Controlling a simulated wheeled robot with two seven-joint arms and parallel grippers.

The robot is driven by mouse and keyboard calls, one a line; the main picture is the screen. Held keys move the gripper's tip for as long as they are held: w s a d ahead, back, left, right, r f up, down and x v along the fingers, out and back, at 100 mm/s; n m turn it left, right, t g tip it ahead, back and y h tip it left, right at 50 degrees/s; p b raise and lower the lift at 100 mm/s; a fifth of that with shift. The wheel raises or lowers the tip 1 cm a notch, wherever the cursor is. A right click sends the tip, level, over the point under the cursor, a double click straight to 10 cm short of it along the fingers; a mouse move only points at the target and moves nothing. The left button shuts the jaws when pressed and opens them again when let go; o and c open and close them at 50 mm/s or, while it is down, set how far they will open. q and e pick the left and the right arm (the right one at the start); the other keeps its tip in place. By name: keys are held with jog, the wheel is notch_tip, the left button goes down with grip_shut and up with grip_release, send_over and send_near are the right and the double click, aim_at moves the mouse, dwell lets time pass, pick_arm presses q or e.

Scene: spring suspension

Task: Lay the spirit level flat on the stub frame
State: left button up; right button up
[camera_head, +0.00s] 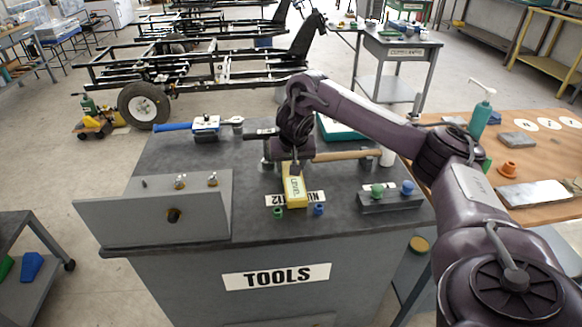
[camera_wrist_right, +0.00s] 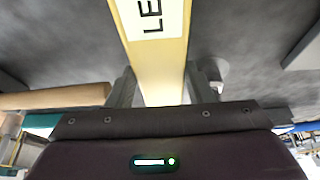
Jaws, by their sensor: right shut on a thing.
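The yellow spirit level (camera_head: 295,188) has a white label with dark letters. My right gripper (camera_head: 294,168) is shut on its far end, above the dark bench top. In the right wrist view the level (camera_wrist_right: 158,70) runs up between the two fingers (camera_wrist_right: 160,90). I cannot tell whether its underside touches the bench. Black tube frames stand on the floor at the back; the nearer one (camera_head: 215,75) has a wheel at its left end. I cannot tell for certain which part is the stub frame. My left gripper is not in view.
The TOOLS bench (camera_head: 245,215) carries a grey box (camera_head: 165,210) at left, a blue-handled tool (camera_head: 175,127), a wooden-handled hammer (camera_head: 345,155) behind the level, and a grey block (camera_head: 390,201) with green and blue knobs at right. A wooden table (camera_head: 535,150) stands right.

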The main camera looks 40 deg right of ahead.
jog(key=o, duration=1.2)
